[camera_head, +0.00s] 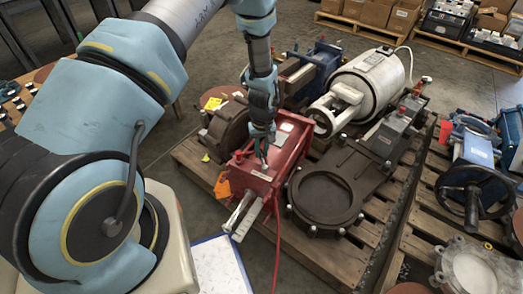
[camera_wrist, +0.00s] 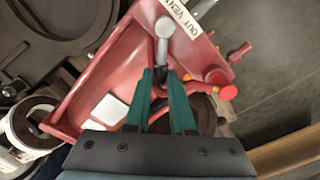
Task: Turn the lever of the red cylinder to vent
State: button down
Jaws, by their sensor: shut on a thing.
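The red cylinder (camera_head: 271,163) is a boxy red unit lying on a wooden pallet. It also fills the middle of the wrist view (camera_wrist: 85,103). Its lever (camera_wrist: 163,45) is a metal rod with a round grey knob, standing up between my fingertips. A white label (camera_wrist: 181,16) reading "OUT" and "VENT" sits just beyond the knob. My gripper (camera_head: 263,138) reaches down onto the top of the red cylinder. In the wrist view its green fingers (camera_wrist: 161,76) are shut on the lever below the knob. The lever's base is partly hidden by the fingers.
The pallet (camera_head: 318,255) also holds a white cylinder (camera_head: 375,78), a dark round-flanged valve (camera_head: 325,198) and a blue unit (camera_head: 322,60). An orange tag (camera_head: 222,187) hangs at the red unit's left. Another pallet with a black handwheel (camera_head: 473,193) stands at right.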

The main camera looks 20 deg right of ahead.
jog(key=shift+d+m, duration=0.1)
jog(key=shift+m, duration=0.2)
jog(key=shift+s+d+m+p, duration=0.15)
jog(key=shift+s+d+m, duration=0.25)
jog(key=shift+m, duration=0.8)
jog(key=shift+s+d+m+p, duration=0.1)
jog(key=shift+s+d+m, duration=0.15)
jog(key=shift+d+m, duration=0.7)
jog(key=shift+s+d+m+p, duration=0.2)
jog(key=shift+s+m, duration=0.1)
jog(key=shift+m, duration=1.15)
jog(key=c, duration=0.8)
grip_release()
jog(key=shift+o, duration=0.2)
notch_tip(320, 180, up, 11)
jog(key=shift+s+p, duration=0.15)
jog(key=shift+p, duration=0.25)
